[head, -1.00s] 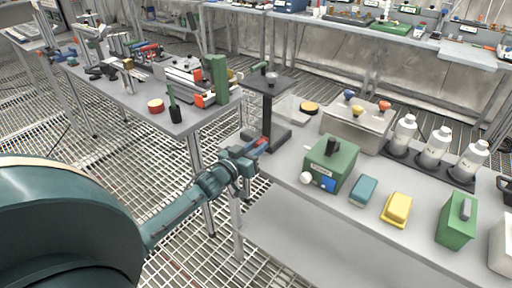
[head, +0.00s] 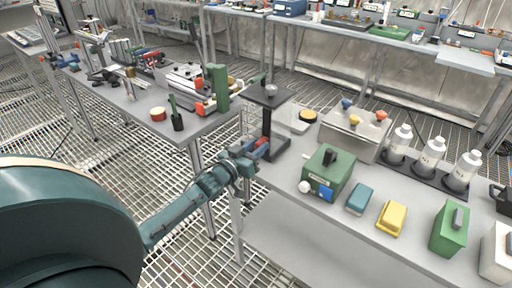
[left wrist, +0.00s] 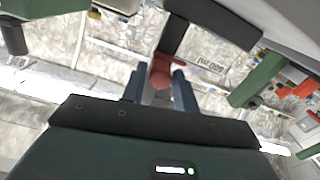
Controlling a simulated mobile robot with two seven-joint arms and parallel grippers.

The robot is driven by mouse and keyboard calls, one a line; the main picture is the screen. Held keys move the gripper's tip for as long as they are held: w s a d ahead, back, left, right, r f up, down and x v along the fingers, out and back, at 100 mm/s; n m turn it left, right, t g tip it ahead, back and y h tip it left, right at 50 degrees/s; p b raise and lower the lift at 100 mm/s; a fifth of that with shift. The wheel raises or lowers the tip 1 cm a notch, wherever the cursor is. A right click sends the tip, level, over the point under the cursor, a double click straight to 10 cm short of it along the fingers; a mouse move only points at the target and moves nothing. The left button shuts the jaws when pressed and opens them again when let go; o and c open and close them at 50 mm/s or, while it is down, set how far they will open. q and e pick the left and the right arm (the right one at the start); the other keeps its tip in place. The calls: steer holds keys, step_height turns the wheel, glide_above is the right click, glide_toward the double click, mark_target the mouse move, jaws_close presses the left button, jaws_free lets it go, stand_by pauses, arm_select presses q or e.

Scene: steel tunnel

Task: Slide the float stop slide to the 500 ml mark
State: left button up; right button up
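The float stop slide (left wrist: 160,72) is a small red piece on a dark upright, beside lettering that reads "500 ml" in the left wrist view. In the head view the red slide (head: 262,142) is low on the dark stand (head: 268,122), which has a flat top plate carrying a small grey cup. My left gripper (head: 246,160) reaches the stand from the left. In the left wrist view its two fingers (left wrist: 159,80) stand apart on either side of the red slide, with what looks like a narrow gap; contact is unclear. My right gripper is not in view.
A green box (head: 328,172), a teal block (head: 360,198) and a yellow block (head: 391,217) stand on the same bench. White bottles (head: 430,157) stand in a dark rack behind them. Another bench (head: 140,103) with tools lies to the left. Open grating floor separates the benches.

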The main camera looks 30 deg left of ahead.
arm_select(q)
steer(key=o, duration=0.3)
steer(key=shift+s, duration=0.25)
steer(key=shift+s+a, duration=0.2)
steer(key=shift+s, duration=1.9)
steer(key=shift+s+a, duration=0.15)
steer(key=shift+s, duration=1.95)
steer(key=shift+s+a, duration=0.2)
steer(key=shift+s, duration=1.9)
